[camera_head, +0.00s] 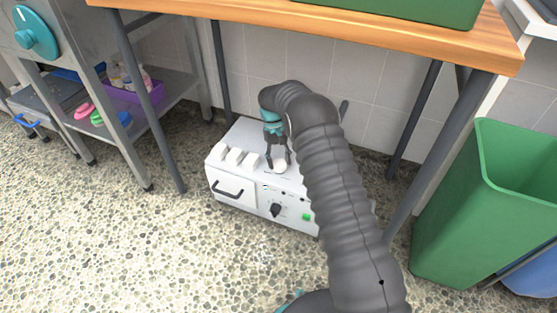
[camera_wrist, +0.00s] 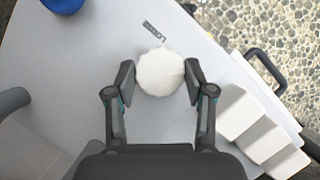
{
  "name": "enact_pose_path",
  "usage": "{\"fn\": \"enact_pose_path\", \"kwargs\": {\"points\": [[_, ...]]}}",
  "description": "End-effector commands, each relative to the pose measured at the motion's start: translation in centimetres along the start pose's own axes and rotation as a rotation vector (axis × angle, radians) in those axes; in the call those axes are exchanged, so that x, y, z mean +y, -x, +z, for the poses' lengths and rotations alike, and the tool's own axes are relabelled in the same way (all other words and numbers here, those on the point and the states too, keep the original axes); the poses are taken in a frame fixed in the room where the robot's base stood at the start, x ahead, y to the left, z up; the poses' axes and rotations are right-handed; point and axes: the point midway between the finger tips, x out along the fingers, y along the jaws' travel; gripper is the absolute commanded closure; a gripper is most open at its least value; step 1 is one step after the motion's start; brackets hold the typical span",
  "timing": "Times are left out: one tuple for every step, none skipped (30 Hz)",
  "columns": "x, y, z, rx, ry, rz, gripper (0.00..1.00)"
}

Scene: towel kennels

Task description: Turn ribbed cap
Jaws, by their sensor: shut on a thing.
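The ribbed cap is a round white knob with a scalloped edge on top of a white box-shaped machine (camera_head: 238,193). In the wrist view the ribbed cap (camera_wrist: 160,72) sits midway between the two fingers, and in the head view the cap (camera_head: 280,166) shows at the fingertips. My gripper (camera_wrist: 158,80) reaches down from above and is shut on the cap, one fingertip at each side. My gripper also shows in the head view (camera_head: 278,164). Part of the machine is hidden behind my arm.
White blocks (camera_wrist: 258,128) stand beside the cap on the machine's top. A blue round thing (camera_wrist: 63,3) is at the wrist view's upper left. The machine's front has a black handle (camera_head: 228,190) and dark knob (camera_head: 276,210). A wooden table (camera_head: 330,32) overhangs; a green bin (camera_head: 480,215) stands right.

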Motion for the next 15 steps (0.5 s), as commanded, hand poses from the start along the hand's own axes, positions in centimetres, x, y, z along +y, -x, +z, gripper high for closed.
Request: {"fn": "enact_pose_path", "kwargs": {"points": [[0.12, -0.07, -0.07, 0.002, -0.026, -0.01, 0.81], [0.12, -0.07, -0.07, 0.002, -0.039, -0.016, 0.81], [0.12, -0.07, -0.07, 0.002, -0.057, -0.024, 0.81], [0.13, -0.07, -0.07, 0.002, -0.068, -0.028, 0.81], [0.13, -0.07, -0.07, 0.002, -0.078, -0.032, 0.81], [0.13, -0.07, -0.07, 0.002, -0.091, -0.037, 0.81], [0.13, -0.07, -0.07, 0.002, -0.1, -0.04, 0.81], [0.12, -0.07, -0.07, 0.002, -0.106, -0.044, 0.81], [0.11, -0.07, -0.07, 0.002, -0.114, -0.047, 0.81], [0.11, -0.07, -0.07, 0.002, -0.12, -0.05, 0.81], [0.1, -0.07, -0.07, 0.002, -0.125, -0.052, 0.81], [0.1, -0.08, -0.08, 0.002, -0.13, -0.054, 0.81], [0.1, -0.08, -0.08, 0.002, -0.133, -0.055, 0.81], [0.09, -0.08, -0.08, 0.002, -0.135, -0.056, 0.81], [0.09, -0.08, -0.08, 0.003, -0.137, -0.056, 0.81]]}}
